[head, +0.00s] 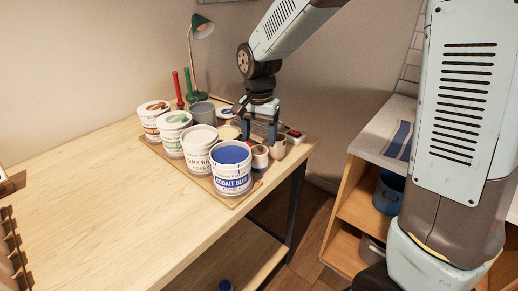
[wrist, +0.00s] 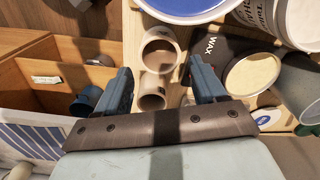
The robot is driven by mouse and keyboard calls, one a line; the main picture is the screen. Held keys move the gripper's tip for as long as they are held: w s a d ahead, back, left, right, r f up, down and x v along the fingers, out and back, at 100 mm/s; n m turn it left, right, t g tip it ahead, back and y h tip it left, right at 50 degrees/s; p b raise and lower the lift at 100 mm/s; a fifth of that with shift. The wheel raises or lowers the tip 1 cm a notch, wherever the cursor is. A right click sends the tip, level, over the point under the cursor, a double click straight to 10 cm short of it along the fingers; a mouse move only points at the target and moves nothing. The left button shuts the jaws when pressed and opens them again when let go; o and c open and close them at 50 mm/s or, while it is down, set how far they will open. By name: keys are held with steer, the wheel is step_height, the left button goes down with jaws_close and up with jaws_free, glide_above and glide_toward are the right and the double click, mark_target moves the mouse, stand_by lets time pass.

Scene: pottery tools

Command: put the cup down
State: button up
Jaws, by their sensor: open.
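My gripper (head: 262,136) is over the far right corner of the wooden table. In the wrist view its two fingers (wrist: 160,68) are spread apart and nothing is clamped between them. A small beige cup (wrist: 152,92) stands between and below the fingers; in the head view it appears to be the cup (head: 279,148) near the table's right edge. A second similar cup (wrist: 160,52) is close beside it, and shows in the head view (head: 260,157) next to the cobalt blue tub. I cannot tell whether a finger touches either cup.
Several labelled tubs, including the cobalt blue one (head: 232,170), stand on a board left of my gripper. A wax tub (wrist: 250,72) is close to the right finger. A green lamp (head: 201,30) stands behind.

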steer(key=s+d+r+n+t, duration=0.1)
steer(key=s+d+r, duration=0.2)
steer(key=d+r, duration=0.35)
steer(key=s+d+r+n+t, duration=0.1)
steer(key=s+d+r+t, duration=0.1)
steer(key=s+d+r, duration=0.35)
steer(key=s+d+r+n+t, duration=0.2)
steer(key=s+d, duration=0.8)
steer(key=d, duration=0.1)
steer(key=shift+r+t, duration=0.3)
steer(key=shift+r, duration=0.1)
steer(key=shift+s+d, duration=0.1)
stand_by(0.4)
